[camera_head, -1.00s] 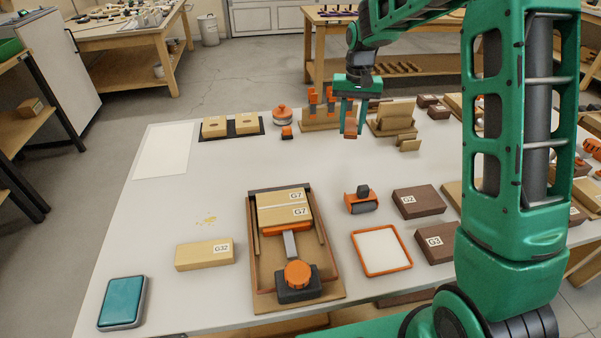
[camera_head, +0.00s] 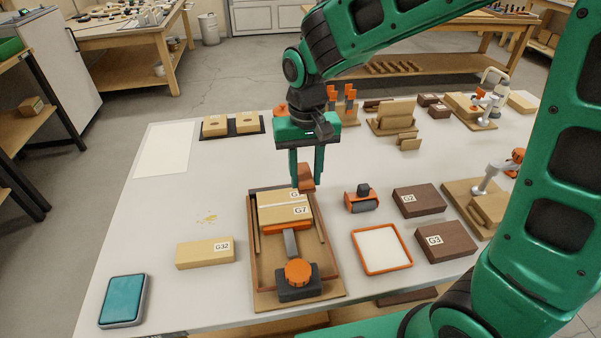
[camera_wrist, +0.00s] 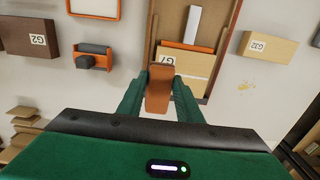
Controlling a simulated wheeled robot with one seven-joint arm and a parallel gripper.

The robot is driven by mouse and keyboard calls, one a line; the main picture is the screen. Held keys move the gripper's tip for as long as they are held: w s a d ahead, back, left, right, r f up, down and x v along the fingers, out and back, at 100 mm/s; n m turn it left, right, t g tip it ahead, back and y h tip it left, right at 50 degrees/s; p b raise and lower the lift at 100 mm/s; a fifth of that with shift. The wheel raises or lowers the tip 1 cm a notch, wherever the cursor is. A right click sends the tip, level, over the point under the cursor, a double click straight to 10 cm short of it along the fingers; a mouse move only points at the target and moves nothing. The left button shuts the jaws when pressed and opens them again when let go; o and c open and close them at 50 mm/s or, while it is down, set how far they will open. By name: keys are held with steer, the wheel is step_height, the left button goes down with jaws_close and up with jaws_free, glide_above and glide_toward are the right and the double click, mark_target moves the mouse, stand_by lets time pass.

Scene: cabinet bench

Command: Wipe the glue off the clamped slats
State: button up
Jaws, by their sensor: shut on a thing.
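Two pale wooden slats marked G7 (camera_head: 284,211) lie side by side in a wooden clamping jig (camera_head: 260,298) with an orange-knobbed clamp (camera_head: 298,271). They also show in the wrist view (camera_wrist: 185,85). A thin pale line runs along their seam; I cannot tell whether it is glue. My gripper (camera_head: 305,168) is shut on a small orange-brown block (camera_head: 306,181), over the far end of the slats. In the wrist view the block (camera_wrist: 159,92) sits between the fingers (camera_wrist: 160,84) and hides part of the slats. I cannot tell whether it touches them.
An orange-framed white tray (camera_head: 382,250), an orange roller (camera_head: 361,199) and dark blocks G2 (camera_head: 418,201) and G3 (camera_head: 445,242) stand right of the jig. Block G32 (camera_head: 205,254), yellowish crumbs (camera_head: 206,219) and a teal-topped pad (camera_head: 122,301) are left.

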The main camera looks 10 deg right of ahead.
mark_target(279, 210)
steer(key=shift+f, duration=2.75)
steer(key=shift+s, duration=0.15)
steer(key=shift+f, duration=0.7)
steer(key=shift+a, duration=0.1)
steer(key=shift+a, duration=2.1)
steer(key=shift+a, duration=0.15)
steer(key=shift+a, duration=0.9)
steer(key=shift+a, duration=0.1)
